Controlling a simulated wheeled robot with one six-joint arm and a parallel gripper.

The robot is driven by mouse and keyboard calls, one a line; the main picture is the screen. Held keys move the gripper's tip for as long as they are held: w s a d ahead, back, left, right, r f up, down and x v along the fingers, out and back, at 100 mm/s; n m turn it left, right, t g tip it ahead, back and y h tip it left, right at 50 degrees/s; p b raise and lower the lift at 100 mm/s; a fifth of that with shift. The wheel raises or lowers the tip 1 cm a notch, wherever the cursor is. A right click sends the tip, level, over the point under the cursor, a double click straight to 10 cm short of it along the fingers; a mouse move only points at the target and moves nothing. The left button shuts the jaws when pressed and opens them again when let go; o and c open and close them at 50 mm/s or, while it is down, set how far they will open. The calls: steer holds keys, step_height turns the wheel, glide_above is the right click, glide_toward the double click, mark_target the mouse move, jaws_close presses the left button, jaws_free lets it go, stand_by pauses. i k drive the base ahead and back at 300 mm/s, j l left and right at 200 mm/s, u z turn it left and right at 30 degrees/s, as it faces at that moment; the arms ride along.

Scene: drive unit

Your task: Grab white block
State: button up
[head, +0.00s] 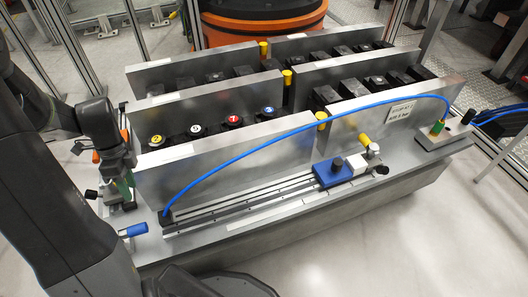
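Several black blocks with round coloured labels sit in the slot between silver plates at the front left: a yellow-labelled one (157,141), a white-labelled one (195,131), a red-labelled one (233,121) and a blue-labelled one (267,113). A plain white block (357,165) also shows beside a blue block (332,173) on the front rail. My gripper (118,182) points down at the left end of the fixture, left of the labelled blocks and apart from them. Its fingers are small and partly mixed with fixture parts, so its opening is unclear.
Tall silver plates (230,155) wall in the rows of black blocks. A blue hose (300,125) arches over the front plate to the right end. A blue-handled part (133,230) sticks out at front left. An orange robot base (265,22) stands behind.

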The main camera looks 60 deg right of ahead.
mark_target(358, 166)
steer(key=z, duration=3.35)
steer(key=i+l+z, duration=0.25)
steer(key=i+z, duration=0.15)
steer(key=i+l+z, duration=0.1)
steer(key=i+z, duration=0.3)
steer(key=i, duration=0.2)
